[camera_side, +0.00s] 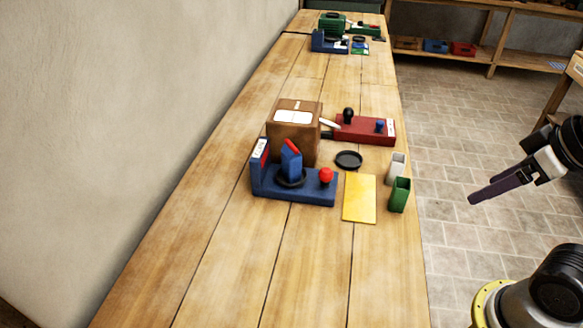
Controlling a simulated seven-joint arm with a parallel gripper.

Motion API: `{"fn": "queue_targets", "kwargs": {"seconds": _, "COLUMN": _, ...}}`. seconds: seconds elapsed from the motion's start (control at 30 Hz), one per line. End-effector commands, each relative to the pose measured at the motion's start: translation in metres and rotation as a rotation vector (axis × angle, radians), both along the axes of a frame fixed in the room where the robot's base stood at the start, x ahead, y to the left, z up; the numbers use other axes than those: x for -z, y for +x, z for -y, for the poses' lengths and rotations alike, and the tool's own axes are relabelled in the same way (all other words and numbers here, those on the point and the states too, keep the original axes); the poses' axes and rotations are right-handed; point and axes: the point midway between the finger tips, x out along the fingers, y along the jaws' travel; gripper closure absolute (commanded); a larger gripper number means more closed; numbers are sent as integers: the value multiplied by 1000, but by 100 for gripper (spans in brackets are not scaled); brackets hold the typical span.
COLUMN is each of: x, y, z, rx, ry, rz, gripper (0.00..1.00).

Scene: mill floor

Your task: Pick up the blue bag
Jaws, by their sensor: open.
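I cannot pick out a blue bag for certain. A blue device (318,194) with a red knob stands on the wooden table, and a small upright blue piece with a red top (291,160) sits at its dark ring; I cannot tell whether this piece is separate. A green open-topped holder (399,195) and a pale grey one (397,167) stand near the table's right edge. My gripper (474,198) is right of the table, over the floor, apart from everything. It is open and shows nothing held; its fingers are seen edge-on.
A brown box (294,138) with a white label stands behind the blue device, beside a red device (365,130). A black round dish (348,159) and a yellow sheet (359,198) lie nearby. The table's front (300,270) is clear. A wall runs along the left.

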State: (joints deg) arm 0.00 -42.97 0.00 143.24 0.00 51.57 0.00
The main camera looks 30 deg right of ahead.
Motion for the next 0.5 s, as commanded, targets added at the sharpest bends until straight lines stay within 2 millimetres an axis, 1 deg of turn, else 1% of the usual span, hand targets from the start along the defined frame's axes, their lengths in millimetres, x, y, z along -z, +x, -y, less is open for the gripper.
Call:
{"fn": "queue_targets", "kwargs": {"seconds": 0.03, "x": 0, "y": 0, "z": 0, "rx": 0, "ry": 0, "rz": 0, "gripper": 14}}
{"fn": "queue_targets", "kwargs": {"seconds": 0.07, "x": 0, "y": 0, "z": 0, "rx": 0, "ry": 0, "rz": 0, "gripper": 10}}
{"fn": "queue_targets", "kwargs": {"seconds": 0.37, "x": 0, "y": 0, "z": 0, "rx": -7, "ry": -4, "rz": 0, "gripper": 10}}
{"fn": "queue_targets", "kwargs": {"seconds": 0.5, "x": 2, "y": -4, "z": 0, "rx": -81, "ry": -42, "rz": -22, "gripper": 10}}
